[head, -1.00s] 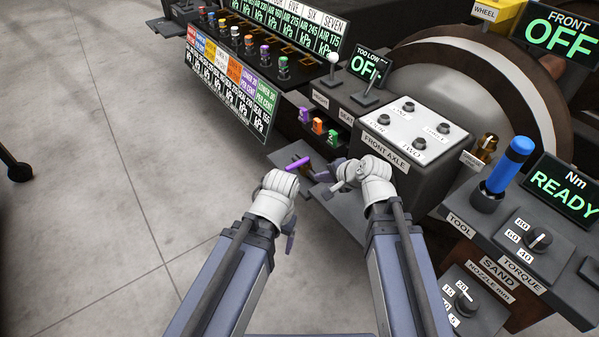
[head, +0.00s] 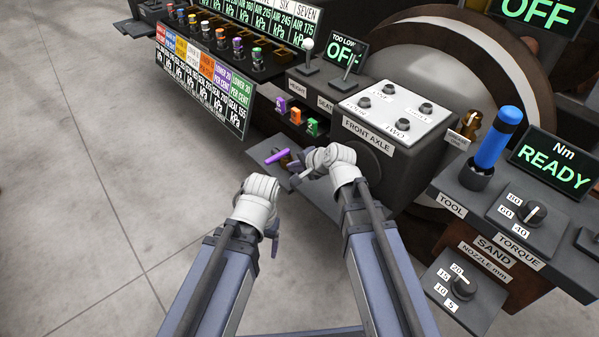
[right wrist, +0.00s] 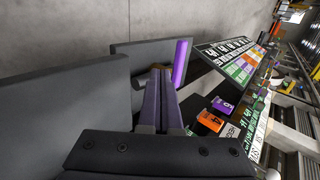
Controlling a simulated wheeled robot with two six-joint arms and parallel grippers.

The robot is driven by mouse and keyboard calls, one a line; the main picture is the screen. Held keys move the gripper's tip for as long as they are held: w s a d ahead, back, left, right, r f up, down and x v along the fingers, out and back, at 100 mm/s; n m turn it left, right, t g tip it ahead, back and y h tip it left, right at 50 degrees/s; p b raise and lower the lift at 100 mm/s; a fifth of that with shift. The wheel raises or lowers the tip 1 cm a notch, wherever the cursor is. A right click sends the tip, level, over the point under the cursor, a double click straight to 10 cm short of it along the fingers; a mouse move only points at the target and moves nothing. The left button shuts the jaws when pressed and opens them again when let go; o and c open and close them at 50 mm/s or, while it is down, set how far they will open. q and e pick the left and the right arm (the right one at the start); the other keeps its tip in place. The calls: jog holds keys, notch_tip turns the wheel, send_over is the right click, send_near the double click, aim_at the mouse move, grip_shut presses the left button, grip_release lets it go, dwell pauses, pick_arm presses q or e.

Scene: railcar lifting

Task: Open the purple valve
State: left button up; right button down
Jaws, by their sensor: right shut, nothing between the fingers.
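The purple valve handle (head: 277,156) is a short bar, lying at a slant in front of the console. It also shows in the right wrist view (right wrist: 181,63) as a purple cylinder standing up from a dark plate. My right gripper (head: 298,178) is shut and empty, just right of the handle. In the right wrist view its fingers (right wrist: 163,85) point toward the valve, with the handle just right of their tips. Whether they touch it is unclear. My left gripper (head: 275,235) hangs lower left, away from the valve, its jaws mostly hidden by the wrist.
Purple (head: 282,105), orange (head: 296,115) and green (head: 312,127) tags sit behind the valve. A gauge board (head: 200,90) hangs at the back left. Open floor (head: 80,190) lies left.

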aim_at(278, 158)
jog(key=b+x, duration=0.2)
jog(key=x, duration=0.2)
jog(key=shift+f, duration=0.2)
jog(key=shift+w+a+r+p, duration=0.2)
jog(key=shift+w+a, duration=0.15)
jog(key=shift+w, duration=0.15)
jog(key=shift+w+a+r+p, duration=0.1)
jog(key=shift+w+a+r, duration=0.05)
jog(key=shift+w+a, duration=0.25)
pick_arm(q)
jog(key=shift+f, duration=1.2)
pick_arm(e)
jog(key=shift+w+a, duration=0.4)
jog(key=shift+w, duration=0.2)
